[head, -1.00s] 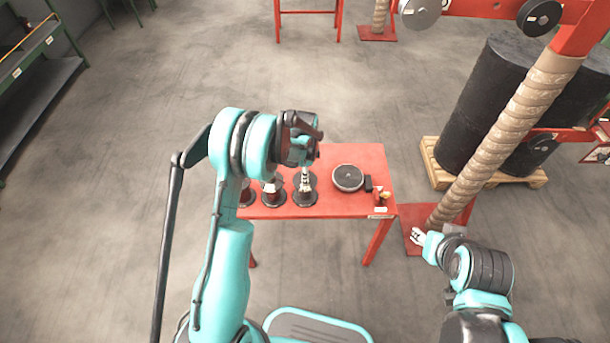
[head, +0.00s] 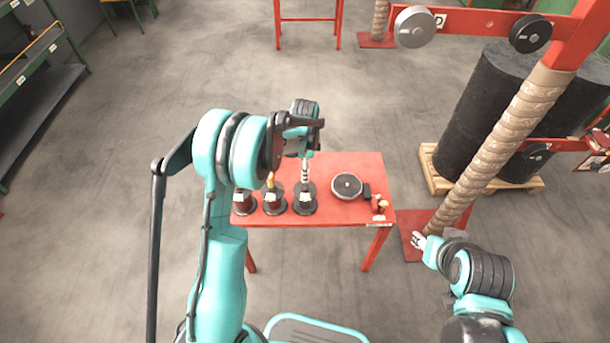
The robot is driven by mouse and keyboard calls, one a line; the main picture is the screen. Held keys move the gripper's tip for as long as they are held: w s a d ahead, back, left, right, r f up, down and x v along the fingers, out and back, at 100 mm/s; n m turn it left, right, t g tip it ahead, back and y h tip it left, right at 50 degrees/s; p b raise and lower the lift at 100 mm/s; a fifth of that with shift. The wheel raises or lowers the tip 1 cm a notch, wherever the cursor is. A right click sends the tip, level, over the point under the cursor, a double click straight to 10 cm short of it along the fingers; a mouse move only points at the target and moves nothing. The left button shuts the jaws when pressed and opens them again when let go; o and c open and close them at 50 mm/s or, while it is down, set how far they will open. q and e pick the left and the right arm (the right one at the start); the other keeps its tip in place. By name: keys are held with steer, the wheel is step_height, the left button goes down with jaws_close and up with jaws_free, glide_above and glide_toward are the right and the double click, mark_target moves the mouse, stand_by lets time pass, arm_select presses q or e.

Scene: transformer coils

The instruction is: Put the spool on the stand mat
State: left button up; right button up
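Three dark spools with round bases stand in a row on the left of the red table: the left spool (head: 244,204), the middle spool (head: 276,205) and the right spool (head: 306,205). My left gripper (head: 305,182) points down right over the right spool; whether it touches or grips it is too small to tell. A round grey disc (head: 347,186) lies right of the spools; I cannot tell whether it is the stand mat. A red floor plate (head: 410,245) lies under the wrapped post. My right gripper (head: 418,240) is low near that plate, its fingers unclear.
The red table (head: 345,212) has small items (head: 380,206) at its front right corner. The wrapped post (head: 500,145) rises at the right. Behind it, large black cylinders (head: 490,110) stand on a wooden pallet (head: 436,178). The floor left of the table is clear.

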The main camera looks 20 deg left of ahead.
arm_select(q)
step_height(320, 180, up, 3)
steer(key=shift+r+p, duration=0.15)
steer(key=shift+p, duration=0.15)
steer(key=s+r+n+t, duration=0.3)
steer(key=s+r+n, duration=0.4)
steer(key=s+r, duration=0.55)
steer(key=s+r+n+t, duration=0.3)
steer(key=s+n, duration=0.4)
steer(key=s, duration=0.6)
steer(key=shift+s+r+n+t, duration=0.15)
steer(key=shift+r+n+t, duration=0.25)
steer(key=shift+t, duration=0.2)
steer(key=shift+a, duration=0.15)
